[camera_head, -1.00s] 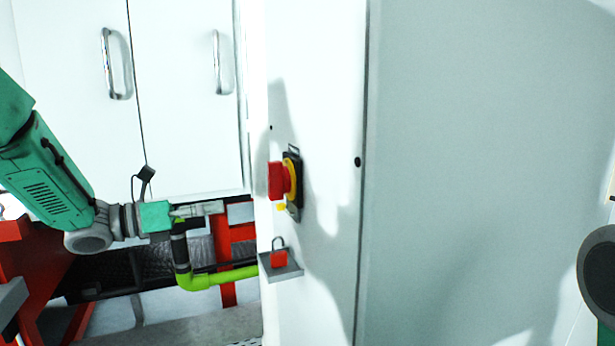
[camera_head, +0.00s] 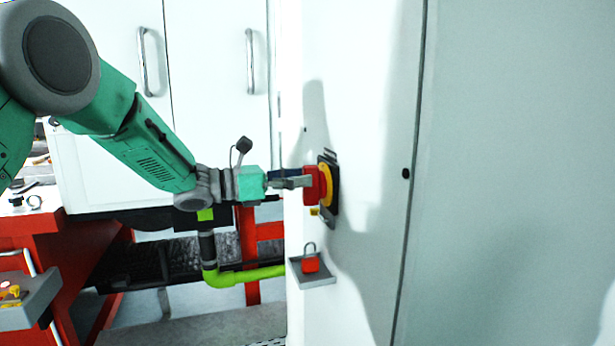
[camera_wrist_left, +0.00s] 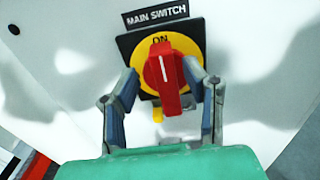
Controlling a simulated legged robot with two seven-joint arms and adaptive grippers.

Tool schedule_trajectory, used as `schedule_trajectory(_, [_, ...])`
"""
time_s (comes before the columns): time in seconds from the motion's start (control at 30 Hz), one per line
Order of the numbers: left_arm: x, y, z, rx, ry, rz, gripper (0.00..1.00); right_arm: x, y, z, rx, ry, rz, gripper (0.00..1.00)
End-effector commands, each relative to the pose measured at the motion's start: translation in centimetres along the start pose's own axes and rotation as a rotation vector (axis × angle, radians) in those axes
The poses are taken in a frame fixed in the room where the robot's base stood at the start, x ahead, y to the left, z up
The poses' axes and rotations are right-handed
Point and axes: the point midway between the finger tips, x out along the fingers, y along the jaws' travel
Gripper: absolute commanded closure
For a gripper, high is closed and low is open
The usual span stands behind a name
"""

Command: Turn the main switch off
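The main switch is a red knob (camera_head: 312,184) on a yellow disc (camera_head: 327,186) with a black plate, on the side of a white cabinet. In the left wrist view the red knob (camera_wrist_left: 167,78) has its white line near upright, pointing to "ON", under a "MAIN SWITCH" label (camera_wrist_left: 156,15). My left gripper (camera_head: 306,180) is at the knob. In the wrist view its two fingers (camera_wrist_left: 168,86) are spread, one on each side of the knob, with gaps showing between. My right gripper is in neither current view.
A red padlock (camera_head: 311,263) stands on a small grey shelf (camera_head: 318,281) below the switch. A lime-green pipe (camera_head: 245,275) runs left of the shelf. White cabinet doors with handles (camera_head: 250,61) are behind my arm. A red workbench (camera_head: 50,238) is at the left.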

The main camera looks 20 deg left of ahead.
Motion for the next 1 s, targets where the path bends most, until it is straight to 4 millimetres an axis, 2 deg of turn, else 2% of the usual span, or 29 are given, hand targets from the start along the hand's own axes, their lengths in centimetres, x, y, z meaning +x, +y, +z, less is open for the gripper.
schedule_trajectory(0.13, [1.5, -0.4, 0.1, 0.003, 0.005, -0.001, 0.6, -0.1, 0.0, 0.0, -0.001, 0.0, 0.0, 0.6])
schedule_trajectory(0.43, [2.2, -0.7, 0.2, 0.006, 0.009, -0.002, 0.6, -0.1, 0.0, 0.0, 0.0, 0.001, 0.0, 0.6])
schedule_trajectory(0.53, [2.0, -0.6, 0.1, 0.004, 0.005, -0.004, 0.95, -0.1, 0.0, 0.0, 0.0, 0.001, 0.0, 0.6])
schedule_trajectory(0.57, [1.9, -0.5, 0.1, 0.003, 0.005, -0.004, 1.0, -0.1, 0.0, 0.0, 0.0, 0.001, 0.0, 0.6])
schedule_trajectory(1.0, [1.6, -0.3, -0.1, -0.014, 0.008, 0.0, 1.0, 0.0, 0.0, 0.0, 0.0, 0.0, 0.0, 0.6])
